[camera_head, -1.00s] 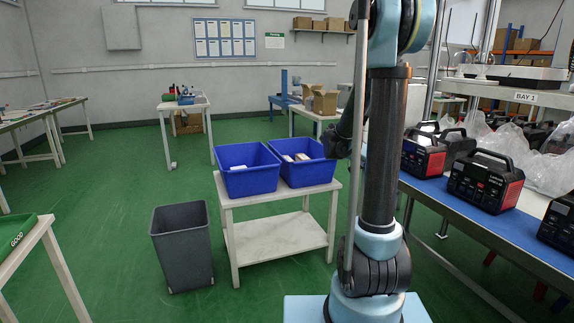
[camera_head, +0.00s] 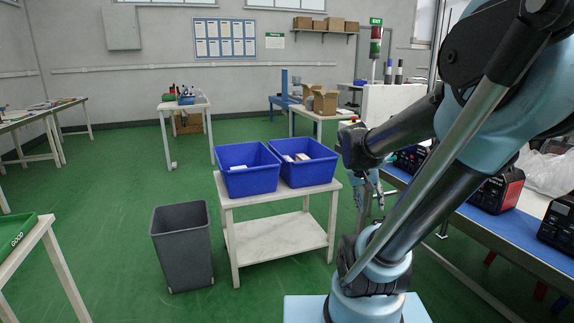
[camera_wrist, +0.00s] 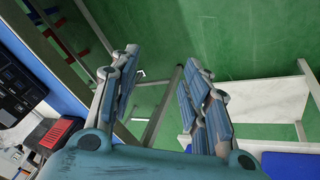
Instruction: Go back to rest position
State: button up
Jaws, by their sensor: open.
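My gripper (camera_head: 369,195) hangs at the end of my arm, just right of the small white table in the head view. In the wrist view, my gripper (camera_wrist: 165,95) shows two spread fingers with nothing between them. Green floor and a table leg show behind the fingers. The wrist view has the white table (camera_wrist: 262,102) at the right and the workbench with black and red power stations at the left.
Two blue bins (camera_head: 248,178) (camera_head: 304,172) stand on the white table (camera_head: 232,202). A grey waste bin (camera_head: 181,250) stands on the floor beside it. The blue-topped bench (camera_head: 470,225) with power stations (camera_head: 497,190) runs along the right. The green floor (camera_head: 105,215) at left is open.

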jog(key=s+a+f+n+y, duration=0.1)
jog(key=s+a+f+y, duration=0.1)
jog(key=s+a, duration=0.2)
jog(key=s+a+f+n+y, duration=0.2)
jog(key=s+a+f, duration=0.1)
jog(key=s, duration=0.4)
jog(key=shift+a+f, duration=0.25)
jog(key=shift+a, duration=0.15)
jog(key=shift+w+f, duration=0.2)
jog(key=shift+w, duration=0.3)
jog(key=shift+c, duration=0.4)
